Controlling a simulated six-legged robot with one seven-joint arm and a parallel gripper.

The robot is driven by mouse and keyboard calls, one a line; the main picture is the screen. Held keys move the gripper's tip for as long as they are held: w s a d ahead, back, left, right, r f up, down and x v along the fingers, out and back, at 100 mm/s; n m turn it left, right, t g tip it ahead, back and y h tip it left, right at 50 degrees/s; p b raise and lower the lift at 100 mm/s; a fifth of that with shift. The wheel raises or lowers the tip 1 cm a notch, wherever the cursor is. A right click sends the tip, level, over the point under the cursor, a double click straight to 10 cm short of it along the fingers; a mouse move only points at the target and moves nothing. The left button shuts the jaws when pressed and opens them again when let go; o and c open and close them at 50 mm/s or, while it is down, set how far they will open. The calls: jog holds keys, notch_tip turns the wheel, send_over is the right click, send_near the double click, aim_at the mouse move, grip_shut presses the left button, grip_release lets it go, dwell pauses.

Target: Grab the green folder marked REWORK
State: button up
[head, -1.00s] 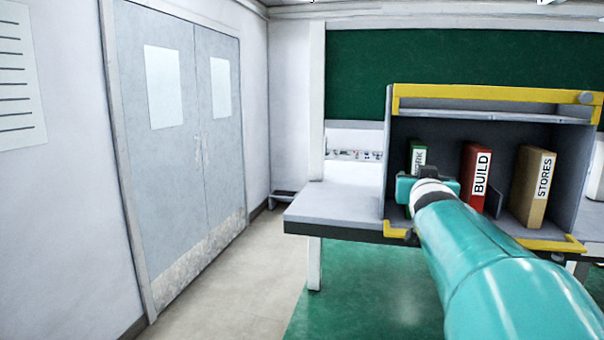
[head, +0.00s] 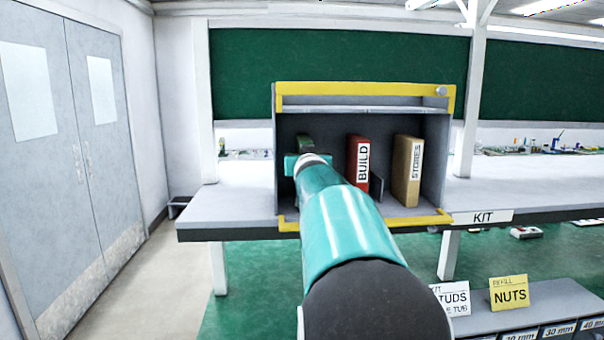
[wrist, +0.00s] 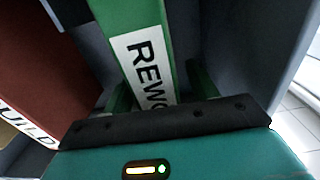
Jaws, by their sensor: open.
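The green folder (wrist: 150,60) marked REWORK stands in the wrist view with its white label facing me, the lower letters cut off by my gripper's edge. In the head view only a dark green top part of the folder (head: 305,142) shows, at the left of the shelf box; my arm hides the rest. My gripper (wrist: 158,88) is open, with a dark green finger on each side of the folder's spine. I cannot tell whether either finger touches it. In the head view my gripper (head: 305,163) is at the box's opening, its fingertips hidden.
A red BUILD folder (head: 358,158) and a tan STORES folder (head: 406,170) stand to the right in the grey box (head: 435,150) with yellow edges. The box's left wall is close beside the green folder. The bench (head: 230,217) is bare left of the box.

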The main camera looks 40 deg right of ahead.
jog(key=shift+w+d, duration=0.5)
jog(key=shift+w, duration=0.05)
jog(key=c, duration=1.2)
jog(key=shift+r, duration=0.2)
